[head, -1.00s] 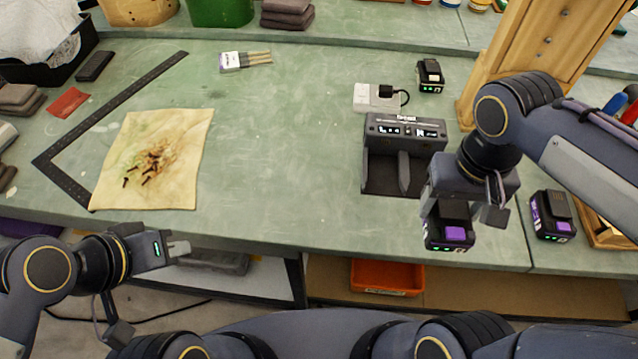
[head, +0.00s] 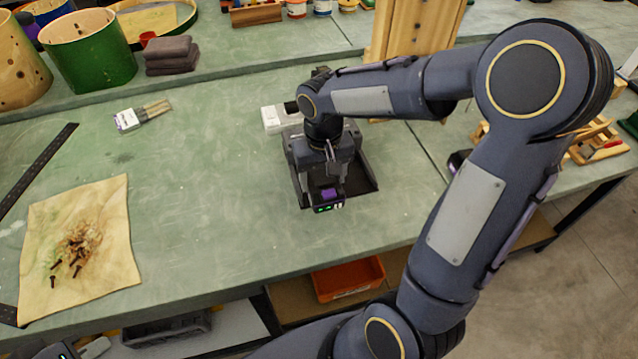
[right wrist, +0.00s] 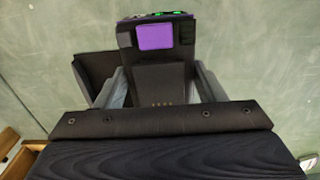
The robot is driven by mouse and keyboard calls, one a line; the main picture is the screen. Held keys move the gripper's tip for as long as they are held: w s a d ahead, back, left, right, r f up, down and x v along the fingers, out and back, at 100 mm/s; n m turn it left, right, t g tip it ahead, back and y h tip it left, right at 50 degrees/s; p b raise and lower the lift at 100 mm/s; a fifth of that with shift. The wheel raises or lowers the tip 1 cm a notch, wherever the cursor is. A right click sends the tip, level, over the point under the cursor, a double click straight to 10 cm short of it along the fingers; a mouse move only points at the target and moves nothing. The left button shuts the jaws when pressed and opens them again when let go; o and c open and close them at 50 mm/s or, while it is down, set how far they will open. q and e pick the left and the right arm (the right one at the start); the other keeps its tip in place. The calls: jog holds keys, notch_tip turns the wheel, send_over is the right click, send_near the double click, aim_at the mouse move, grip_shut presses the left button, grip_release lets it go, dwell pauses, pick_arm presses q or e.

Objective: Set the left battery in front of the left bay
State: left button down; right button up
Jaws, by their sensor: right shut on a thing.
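The left battery (head: 328,196), black with a purple patch and green lights, is held by my right gripper (head: 329,178), which is shut on it. The battery is over the front left part of the black charger (head: 363,184). My arm hides most of the charger, and I cannot tell whether they touch. In the right wrist view the battery (right wrist: 157,75) is between both fingers, with part of the charger (right wrist: 94,72) beside it. My left gripper (head: 88,349) is cut off at the bottom left corner, away from the charger; its opening is unclear.
Another dark battery (head: 457,161) is mostly hidden behind my right arm. A white plug block (head: 277,118) stands behind the charger. A stained cloth (head: 110,215) with screws and a brush (head: 142,114) lie left. The green bench between cloth and charger is clear.

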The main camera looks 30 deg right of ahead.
aim_at(320, 186)
jog(key=shift+w+f, duration=0.45)
jog(key=shift+f, duration=0.05)
jog(key=shift+w+f, duration=0.2)
jog(key=shift+f, duration=1.55)
jog(key=shift+f, duration=0.2)
jog(key=o, duration=1.3)
jog(key=shift+r, duration=0.15)
